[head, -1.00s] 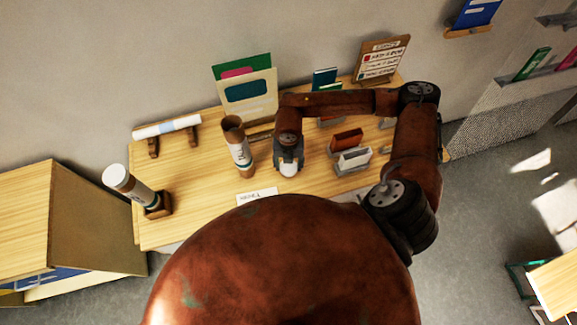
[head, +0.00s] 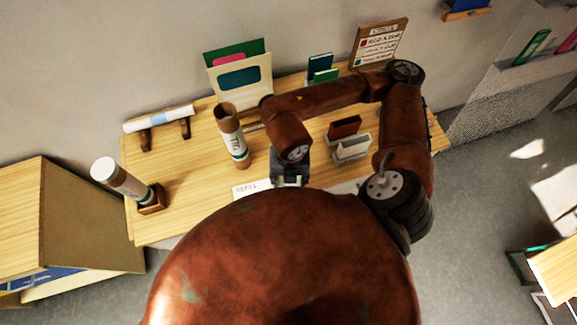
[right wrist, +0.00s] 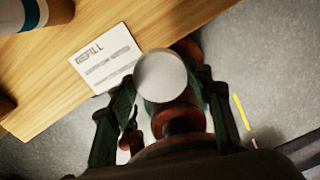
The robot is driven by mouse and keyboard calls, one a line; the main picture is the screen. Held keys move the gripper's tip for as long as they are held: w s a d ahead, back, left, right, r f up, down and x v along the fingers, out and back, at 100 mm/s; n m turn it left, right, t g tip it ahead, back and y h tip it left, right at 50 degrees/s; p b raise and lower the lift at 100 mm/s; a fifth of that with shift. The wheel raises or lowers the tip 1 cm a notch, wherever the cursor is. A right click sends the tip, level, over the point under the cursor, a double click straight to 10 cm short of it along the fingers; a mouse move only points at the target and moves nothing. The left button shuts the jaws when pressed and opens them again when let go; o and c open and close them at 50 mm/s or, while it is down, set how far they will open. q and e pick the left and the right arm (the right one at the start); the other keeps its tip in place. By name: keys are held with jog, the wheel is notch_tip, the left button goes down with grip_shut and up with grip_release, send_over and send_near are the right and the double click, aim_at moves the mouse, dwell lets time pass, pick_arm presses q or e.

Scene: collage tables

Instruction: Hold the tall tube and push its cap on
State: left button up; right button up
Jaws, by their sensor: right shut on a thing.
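The tall brown tube (head: 232,137) with a white label stands upright on the wooden table, and its dark open top shows. Its lower part shows at the top left of the right wrist view (right wrist: 38,14). My right gripper (head: 289,180) is to the right of the tube and nearer to me, apart from it. In the right wrist view its fingers are shut on a round white cap (right wrist: 161,75). The cap is hidden in the head view. My left gripper is not in view.
Another tube with a white end (head: 121,179) leans in a wooden holder (head: 152,200) at the left. A rolled sheet (head: 158,119) lies on a rack behind. Boards (head: 240,76) and small card holders (head: 350,147) stand around. A paper label (right wrist: 105,58) lies near the front edge.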

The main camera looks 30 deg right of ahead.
dwell(0.4)
jog(key=n, duration=0.1)
jog(key=w+n, duration=0.1)
jog(key=n, duration=0.1)
jog(key=w+n, duration=0.1)
jog(key=n, duration=0.1)
jog(key=shift+d+f+b, duration=0.1)
jog(key=shift+f+b, duration=0.2)
jog(key=shift+f, duration=0.05)
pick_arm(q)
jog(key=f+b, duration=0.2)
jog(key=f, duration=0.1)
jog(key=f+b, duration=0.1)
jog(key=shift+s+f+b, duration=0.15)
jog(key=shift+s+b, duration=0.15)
pick_arm(e)
jog(key=w+d+f+m, duration=0.1)
jog(key=w+m, duration=0.6)
jog(key=m, duration=1)
jog(key=w+d+f+m, duration=0.1)
jog(key=w+m, duration=0.6)
jog(key=m, duration=1)
jog(key=shift+d+m, duration=0.4)
jog(key=shift+d, duration=0.25)
